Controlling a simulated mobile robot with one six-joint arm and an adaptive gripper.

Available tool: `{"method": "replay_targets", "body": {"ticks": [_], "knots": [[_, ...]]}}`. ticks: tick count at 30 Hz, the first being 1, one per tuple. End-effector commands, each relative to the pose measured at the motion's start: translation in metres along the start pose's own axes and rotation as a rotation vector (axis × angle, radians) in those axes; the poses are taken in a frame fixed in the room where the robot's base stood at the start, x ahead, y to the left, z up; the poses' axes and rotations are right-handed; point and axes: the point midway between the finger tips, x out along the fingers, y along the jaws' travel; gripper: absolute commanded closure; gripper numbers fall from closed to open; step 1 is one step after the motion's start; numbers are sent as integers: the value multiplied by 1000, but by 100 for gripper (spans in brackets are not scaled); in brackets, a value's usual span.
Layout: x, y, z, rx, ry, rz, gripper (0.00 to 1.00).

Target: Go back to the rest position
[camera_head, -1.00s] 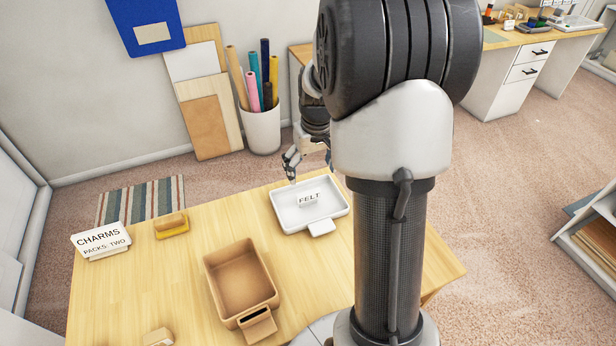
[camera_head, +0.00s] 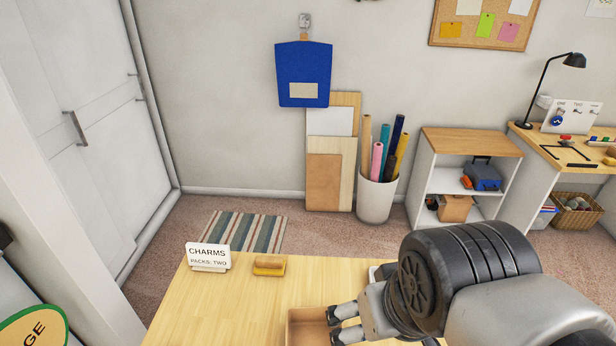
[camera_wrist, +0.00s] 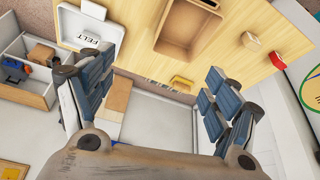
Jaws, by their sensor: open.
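My gripper (camera_head: 340,323) is open and empty, low in the head view, in front of my dark arm joint. In the wrist view my gripper (camera_wrist: 152,98) shows its two padded fingers spread wide with nothing between them. In the head view a tan bin (camera_head: 306,330) on the wooden table (camera_head: 215,300) is partly hidden by the gripper and cut by the lower edge. The wrist view shows the bin (camera_wrist: 190,27) empty, and a white tray (camera_wrist: 68,28) labelled FELT beside it.
A CHARMS card (camera_head: 208,256) and a yellow-based block (camera_head: 269,266) stand at the table's back edge. Behind are a bin of coloured rolls (camera_head: 376,198), leaning boards (camera_head: 328,170), a low shelf (camera_head: 468,170) and a desk at right (camera_head: 565,150). The table's left part is clear.

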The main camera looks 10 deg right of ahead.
Motion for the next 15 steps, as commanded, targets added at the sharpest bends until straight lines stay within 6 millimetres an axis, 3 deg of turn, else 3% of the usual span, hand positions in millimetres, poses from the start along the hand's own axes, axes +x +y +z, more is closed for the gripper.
{"method": "replay_targets", "body": {"ticks": [6, 15], "knots": [[-4, -8, 19, -17, 23, -11, 19], [-4, -8, 20, -16, 23, -12, 19]]}}
